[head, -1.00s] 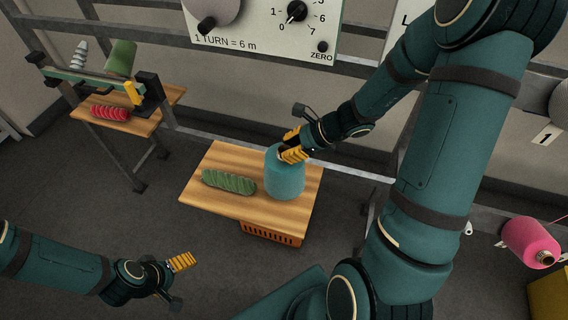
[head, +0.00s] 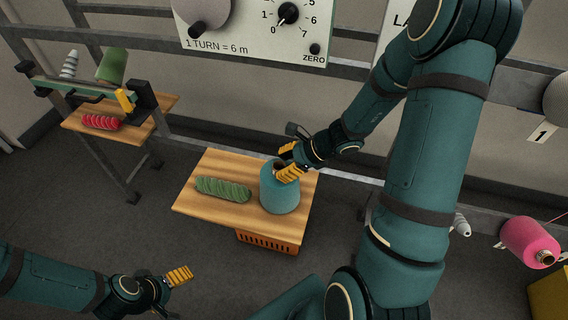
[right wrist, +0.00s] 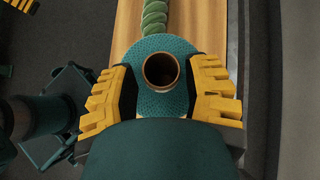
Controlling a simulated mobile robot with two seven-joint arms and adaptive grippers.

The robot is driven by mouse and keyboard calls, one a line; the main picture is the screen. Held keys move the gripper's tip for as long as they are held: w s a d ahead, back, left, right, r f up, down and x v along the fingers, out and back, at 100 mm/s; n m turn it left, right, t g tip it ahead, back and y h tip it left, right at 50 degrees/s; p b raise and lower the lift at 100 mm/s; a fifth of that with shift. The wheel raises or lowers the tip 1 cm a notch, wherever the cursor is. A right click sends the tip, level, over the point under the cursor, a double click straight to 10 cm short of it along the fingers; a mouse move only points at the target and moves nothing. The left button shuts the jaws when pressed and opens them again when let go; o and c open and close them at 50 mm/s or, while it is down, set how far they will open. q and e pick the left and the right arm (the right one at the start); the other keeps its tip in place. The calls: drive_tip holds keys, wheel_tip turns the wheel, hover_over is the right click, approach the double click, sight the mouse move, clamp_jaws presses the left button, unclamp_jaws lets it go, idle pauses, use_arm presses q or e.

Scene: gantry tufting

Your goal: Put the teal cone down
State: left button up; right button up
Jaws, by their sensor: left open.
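The teal cone (head: 281,193) stands upright on the right part of a wooden table (head: 215,209). My right gripper (head: 288,161) is at its top, with yellow fingers spread apart. In the right wrist view the fingers of my right gripper (right wrist: 160,92) lie on either side of the cone (right wrist: 151,47), whose round open top shows between them. I see no clear grip; whether a finger still touches the cone is hard to tell. My left gripper (head: 179,276) is open and empty at the lower left, over the floor, away from the table.
A green twisted skein (head: 223,188) lies left of the cone. An orange crate (head: 266,241) is under the table. A second wooden table (head: 148,115) at the left holds a red skein (head: 101,122). A pink cone (head: 530,241) is at the far right. A dial panel (head: 253,32) is behind.

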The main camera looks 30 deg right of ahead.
drive_tip(key=shift+r, duration=0.25)
drive_tip(key=p+v, duration=0.3)
drive_tip(key=v, duration=0.9)
drive_tip(key=shift+s+f, duration=0.1)
drive_tip(key=shift+s, duration=0.05)
